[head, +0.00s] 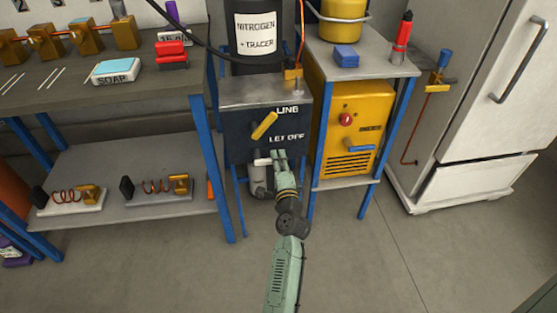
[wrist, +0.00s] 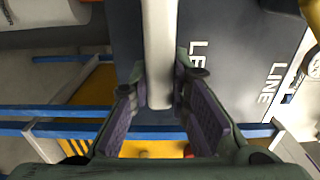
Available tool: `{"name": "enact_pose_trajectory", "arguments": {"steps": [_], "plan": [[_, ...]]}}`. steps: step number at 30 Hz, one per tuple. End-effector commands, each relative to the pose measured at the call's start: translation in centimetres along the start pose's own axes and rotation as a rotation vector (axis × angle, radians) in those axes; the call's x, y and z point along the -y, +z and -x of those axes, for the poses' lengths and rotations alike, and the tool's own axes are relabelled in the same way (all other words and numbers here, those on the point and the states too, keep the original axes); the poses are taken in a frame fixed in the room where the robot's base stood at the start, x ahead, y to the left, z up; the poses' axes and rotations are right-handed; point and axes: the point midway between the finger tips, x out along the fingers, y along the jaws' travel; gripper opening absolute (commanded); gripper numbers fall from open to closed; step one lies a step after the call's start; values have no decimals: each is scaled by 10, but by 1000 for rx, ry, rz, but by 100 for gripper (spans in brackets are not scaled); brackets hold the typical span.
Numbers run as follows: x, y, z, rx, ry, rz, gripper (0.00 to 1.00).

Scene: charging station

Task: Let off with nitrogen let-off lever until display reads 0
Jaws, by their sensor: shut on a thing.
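The nitrogen station is a dark box (head: 238,128) lettered LINE and LET OFF, below a black cylinder (head: 257,52) labelled NITROGEN + TRACER. The let-off lever (head: 262,161) is a pale bar beside the LET OFF lettering. My gripper (head: 278,156) is at its right end in the head view. In the wrist view the pale lever (wrist: 160,50) runs down between the two fingers of my gripper (wrist: 160,105), which is shut on it. A yellow lever (head: 265,125) sits tilted by LINE. I cannot make out a display reading in either view.
A yellow machine (head: 352,125) stands on a blue-legged stand to the right. A workbench (head: 110,80) with a lower shelf (head: 130,208) is on the left. A white fridge (head: 495,110) stands far right. The floor in front is clear.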

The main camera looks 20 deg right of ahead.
Motion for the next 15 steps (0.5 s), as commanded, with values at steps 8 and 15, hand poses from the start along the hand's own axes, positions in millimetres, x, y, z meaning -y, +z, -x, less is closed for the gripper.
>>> {"name": "enact_pose_trajectory", "arguments": {"steps": [8, 15], "plan": [[1, 0, -1, 1, -3, -5, 24], [0, 0, 0, 1, -1, -2, 38]]}}
